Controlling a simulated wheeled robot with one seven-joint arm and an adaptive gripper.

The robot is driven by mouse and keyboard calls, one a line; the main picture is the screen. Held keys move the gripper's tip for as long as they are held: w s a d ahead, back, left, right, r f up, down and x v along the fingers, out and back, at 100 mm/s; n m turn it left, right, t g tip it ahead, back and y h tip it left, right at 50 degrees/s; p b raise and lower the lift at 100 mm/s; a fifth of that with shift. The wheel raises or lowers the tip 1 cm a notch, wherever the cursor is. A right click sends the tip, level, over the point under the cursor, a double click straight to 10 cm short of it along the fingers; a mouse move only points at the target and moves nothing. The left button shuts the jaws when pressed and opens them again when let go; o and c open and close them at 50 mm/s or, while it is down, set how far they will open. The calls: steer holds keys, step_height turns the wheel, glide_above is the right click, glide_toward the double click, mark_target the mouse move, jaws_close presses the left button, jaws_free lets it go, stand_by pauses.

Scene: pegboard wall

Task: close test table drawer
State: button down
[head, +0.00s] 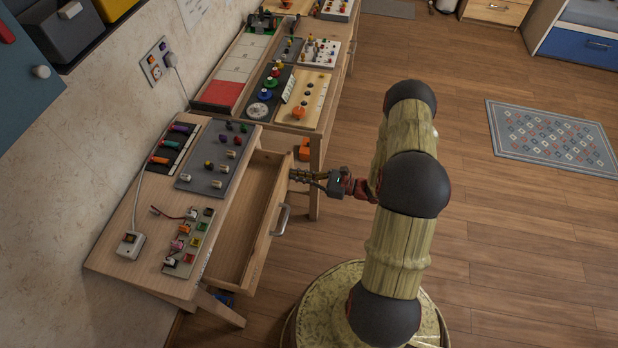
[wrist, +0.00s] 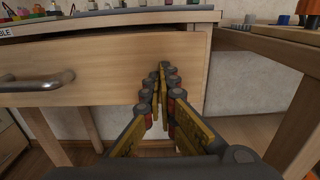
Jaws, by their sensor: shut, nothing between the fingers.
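The test table (head: 113,252) stands against the wall at the left in the head view. Its drawer (head: 258,240) is pulled out towards the right, with its empty inside showing. A metal bar handle (head: 281,220) is on the drawer front. In the wrist view the drawer front (wrist: 110,65) fills the upper left, with the handle (wrist: 35,84) at the left. My gripper (head: 296,176) is shut and empty, level with the far end of the drawer front. In the wrist view its fingertips (wrist: 163,75) point at the right part of the front. I cannot tell whether they touch it.
Another table with boards of coloured parts (head: 307,100) stands beyond the test table, close to my gripper. Its leg (wrist: 305,125) is at the right in the wrist view. A patterned rug (head: 553,137) lies on open floor at the right.

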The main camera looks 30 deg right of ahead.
mark_target(262, 174)
steer(key=x, duration=1.3)
steer(key=shift+a, duration=0.1)
steer(key=shift+w+a, duration=0.25)
steer(key=shift+w, duration=0.15)
steer(key=shift+d, duration=0.1)
steer(key=shift+s+d, duration=0.2)
steer(key=shift+s, duration=0.05)
steer(key=p+v, duration=0.2)
steer(key=v, duration=1.1)
steer(key=shift+s, duration=0.2)
steer(key=shift+f, duration=0.1)
